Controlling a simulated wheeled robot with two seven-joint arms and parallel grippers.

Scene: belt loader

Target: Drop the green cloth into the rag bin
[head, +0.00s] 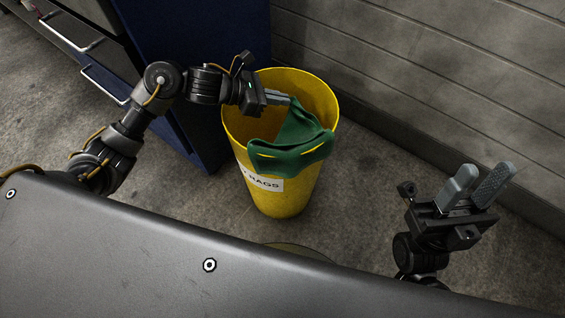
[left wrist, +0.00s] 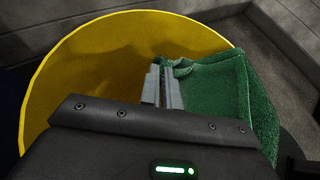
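The green cloth (head: 288,145) has yellow stripes. One corner is pinched at my left fingertips, and the rest hangs across the mouth and over the near rim of the yellow rag bin (head: 276,198). My left gripper (head: 282,98) is over the bin opening, shut on the cloth's corner. In the left wrist view the cloth (left wrist: 222,100) spreads to the right from the fingertips (left wrist: 164,72), over the rim of the bin (left wrist: 45,80). My right gripper (head: 474,190) is open and empty, to the right of the bin. The bin's bottom inside is hidden.
A dark blue cabinet (head: 215,35) stands left of and behind the bin. A grey slatted wall (head: 430,60) runs behind and to the right. The bin's label (head: 262,181) is partly covered by the cloth. Bare floor (head: 370,190) lies between the bin and my right gripper.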

